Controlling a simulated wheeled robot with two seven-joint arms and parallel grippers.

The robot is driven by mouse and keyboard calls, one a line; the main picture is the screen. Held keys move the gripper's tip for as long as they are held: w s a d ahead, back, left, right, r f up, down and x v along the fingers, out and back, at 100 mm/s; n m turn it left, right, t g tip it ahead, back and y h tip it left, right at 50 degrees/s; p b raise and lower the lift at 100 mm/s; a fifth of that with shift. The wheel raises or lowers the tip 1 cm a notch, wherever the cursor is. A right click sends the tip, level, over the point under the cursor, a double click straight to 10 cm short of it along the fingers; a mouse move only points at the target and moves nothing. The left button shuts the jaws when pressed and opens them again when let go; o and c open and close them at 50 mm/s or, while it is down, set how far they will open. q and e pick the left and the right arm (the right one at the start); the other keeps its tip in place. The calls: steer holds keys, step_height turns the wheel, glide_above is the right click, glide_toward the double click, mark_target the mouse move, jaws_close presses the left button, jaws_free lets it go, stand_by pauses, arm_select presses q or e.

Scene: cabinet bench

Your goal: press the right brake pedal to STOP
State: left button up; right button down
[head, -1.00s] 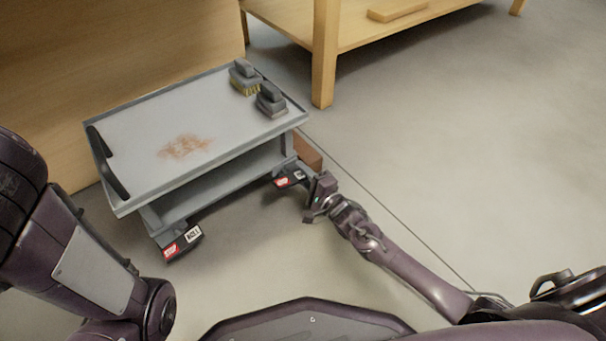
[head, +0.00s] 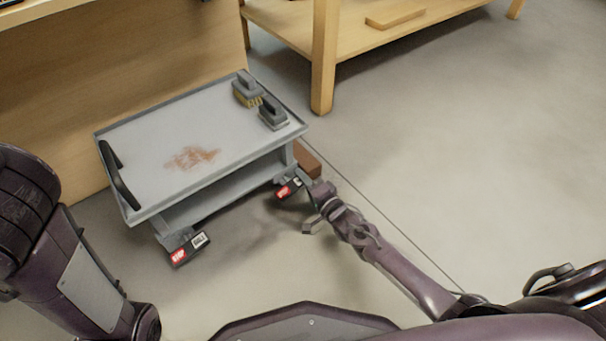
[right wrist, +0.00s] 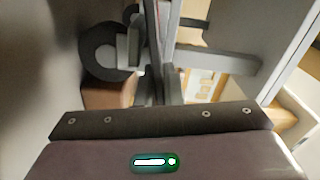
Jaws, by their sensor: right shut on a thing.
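The grey cart (head: 150,140) stands by the wooden bench, with two brake pedals at its near side. The right brake pedal (head: 287,190) shows a red STOP end on the left; its white end is partly covered by my right gripper (head: 305,183). That gripper is shut at the pedal's right part, low by the cart's near right corner; the exact contact is hidden. In the right wrist view the narrow dark fingers (right wrist: 155,75) are close together beside a dark wheel (right wrist: 100,48). The left pedal (head: 188,248) shows red STOP and white ROLL labels. My left gripper is out of view.
A brown block (head: 308,160) lies on the floor by the right wheel. Two brushes (head: 272,114) and a reddish-brown stain (head: 192,158) are on the cart's top. A wooden table leg (head: 323,60) stands behind. The floor at right is clear, apart from a thin dark line.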

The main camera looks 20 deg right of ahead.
steer(key=c, duration=1.7)
jaws_free()
steer(key=shift+o, duration=0.7)
steer(key=shift+s+d+p, duration=0.1)
steer(key=shift+s+p, duration=0.2)
steer(key=p+v, duration=0.4)
steer(key=v, duration=0.3)
